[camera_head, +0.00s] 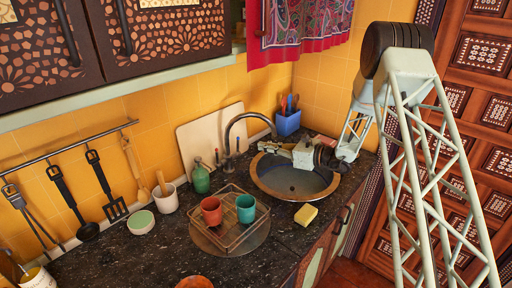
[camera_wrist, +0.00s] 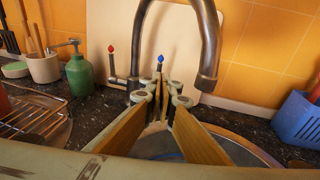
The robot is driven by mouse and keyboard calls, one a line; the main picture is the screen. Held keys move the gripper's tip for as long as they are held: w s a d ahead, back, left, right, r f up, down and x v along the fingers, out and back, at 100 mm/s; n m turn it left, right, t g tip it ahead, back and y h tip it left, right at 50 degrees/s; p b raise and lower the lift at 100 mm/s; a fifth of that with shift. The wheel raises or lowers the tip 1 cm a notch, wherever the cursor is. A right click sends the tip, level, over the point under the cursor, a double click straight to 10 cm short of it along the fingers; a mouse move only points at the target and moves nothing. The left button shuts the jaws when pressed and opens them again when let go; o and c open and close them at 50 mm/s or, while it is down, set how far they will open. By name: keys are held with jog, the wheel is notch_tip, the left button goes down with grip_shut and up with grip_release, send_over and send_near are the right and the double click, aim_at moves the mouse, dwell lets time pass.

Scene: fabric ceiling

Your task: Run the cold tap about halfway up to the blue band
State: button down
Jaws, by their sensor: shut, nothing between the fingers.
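The sink basin (camera_head: 293,182) is round with a brown rim, under a dark curved spout (camera_head: 250,117). The spout also shows in the wrist view (camera_wrist: 207,50), with no stream visible below its mouth. In the wrist view, a tap with a blue tip (camera_wrist: 160,59) stands behind my gripper, and a tap with a red tip (camera_wrist: 110,50) stands left of it. My gripper (camera_wrist: 164,88) is shut and empty, its tips just in front of the blue-tipped tap; contact is unclear. A bluish strip (camera_wrist: 168,156) shows between the fingers in the basin. The water level cannot be told.
A wire rack (camera_head: 232,238) with a red cup (camera_head: 211,210) and a teal cup (camera_head: 245,208) stands left of the basin. A green bottle (camera_head: 201,178), a yellow sponge (camera_head: 305,215) and a blue utensil holder (camera_head: 288,123) are near. The spout arches close to my gripper.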

jog(key=shift+v, duration=1.7)
jog(key=shift+r, duration=0.2)
jog(key=s+a+r+n+g, duration=0.2)
jog(key=s+r+n, duration=0.1)
jog(key=s+r, duration=0.35)
jog(key=s+a+r+n+g, duration=0.2)
jog(key=s+a+r+n, duration=0.1)
jog(key=s+r, duration=0.35)
jog(key=s+r+n+g+h+b, duration=0.1)
jog(key=s+r+n+g+h, duration=0.2)
jog(key=s, duration=0.6)
jog(key=s+r+n+h+b, duration=0.1)
jog(key=s+r+n, duration=0.3)
jog(key=s, duration=0.6)
jog(key=s+d+r+n+t+h, duration=0.1)
jog(key=s+d+n+h, duration=0.2)
jog(key=s+d, duration=0.4)
jog(key=s+d+r+n+t+h+b, duration=0.1)
jog(key=s+d, duration=0.7)
jog(key=s, duration=0.8)
jog(key=s+d+r+n+t+h, duration=0.1)
jog(key=s+d+r+n+h, duration=0.1)
jog(key=s+d+n+h, duration=0.4)
jog(key=s+d, duration=0.1)
jog(key=s, duration=0.4)
jog(key=shift+s+d+r+n+b, duration=0.25)
jog(key=shift+s+d+n+b, duration=0.05)
jog(key=shift+s+d+n, duration=0.1)
